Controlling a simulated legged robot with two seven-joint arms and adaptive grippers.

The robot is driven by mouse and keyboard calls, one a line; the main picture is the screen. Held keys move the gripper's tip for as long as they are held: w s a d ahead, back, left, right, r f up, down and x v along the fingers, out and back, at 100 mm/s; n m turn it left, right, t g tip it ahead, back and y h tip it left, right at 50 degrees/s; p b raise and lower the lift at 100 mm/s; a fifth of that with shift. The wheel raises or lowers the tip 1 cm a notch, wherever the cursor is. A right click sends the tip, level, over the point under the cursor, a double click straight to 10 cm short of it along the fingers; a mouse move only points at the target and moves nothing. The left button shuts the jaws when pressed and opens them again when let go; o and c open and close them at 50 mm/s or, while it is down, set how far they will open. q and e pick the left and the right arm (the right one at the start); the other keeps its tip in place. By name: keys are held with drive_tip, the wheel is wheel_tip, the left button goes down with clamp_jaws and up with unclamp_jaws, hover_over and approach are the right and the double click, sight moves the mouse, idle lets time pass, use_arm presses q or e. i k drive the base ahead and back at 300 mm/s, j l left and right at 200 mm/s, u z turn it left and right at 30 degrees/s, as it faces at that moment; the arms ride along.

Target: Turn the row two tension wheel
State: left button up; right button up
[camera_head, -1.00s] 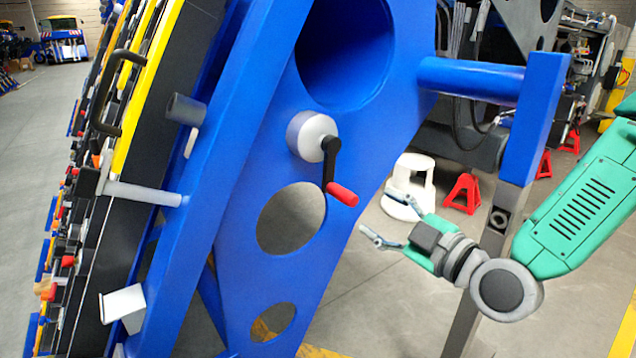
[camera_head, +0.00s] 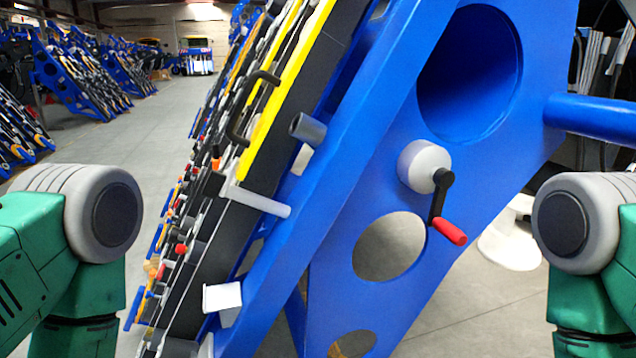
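A wheel-like crank with a round light-grey hub (camera_head: 424,165), a black crank arm (camera_head: 440,196) and a red handle (camera_head: 447,232) is mounted on the blue chassis plate (camera_head: 480,160). The crank arm hangs down, with the red handle at its lower end. I cannot tell from any marking whether this is the row two tension wheel. Both of my green and grey arms show at the lower left and right edges, apart from the crank. Neither gripper is in view.
The blue plate has large round holes. A black bar with a yellow strip (camera_head: 287,87), a grey tube (camera_head: 307,129) and a white rod (camera_head: 255,199) lie left of the crank. A white stool (camera_head: 512,240) stands behind at right. Open floor lies at left.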

sight(174, 236)
drive_tip(key=k+j+u, duration=0.65)
drive_tip(key=j, duration=0.25)
drive_tip(key=i+z, duration=0.1)
drive_tip(key=z, duration=0.2)
drive_tip(key=i+j+z, duration=0.1)
drive_tip(key=j+z, duration=0.4)
drive_tip(key=j, duration=0.25)
drive_tip(key=j+z, duration=0.5)
drive_tip(key=j, duration=0.75)
drive_tip(key=k+j, duration=0.1)
drive_tip(key=j, duration=0.45)
drive_tip(key=j+z, duration=0.1)
drive_tip(key=j, duration=0.45)
drive_tip(key=k+j, duration=0.15)
drive_tip(key=j, duration=0.4)
drive_tip(key=j+z, duration=0.1)
drive_tip(key=j, duration=0.45)
drive_tip(key=z, duration=0.35)
drive_tip(key=i+j+z, duration=0.1)
drive_tip(key=j+z, duration=0.7)
drive_tip(key=z, duration=0.15)
drive_tip(key=j+z, duration=0.45)
drive_tip(key=k+j, duration=0.1)
drive_tip(key=j, duration=0.4)
drive_tip(key=j+z, duration=0.1)
drive_tip(key=j, duration=0.45)
drive_tip(key=k+j+z, duration=0.1)
drive_tip(key=j, duration=0.4)
drive_tip(key=k, duration=0.05)
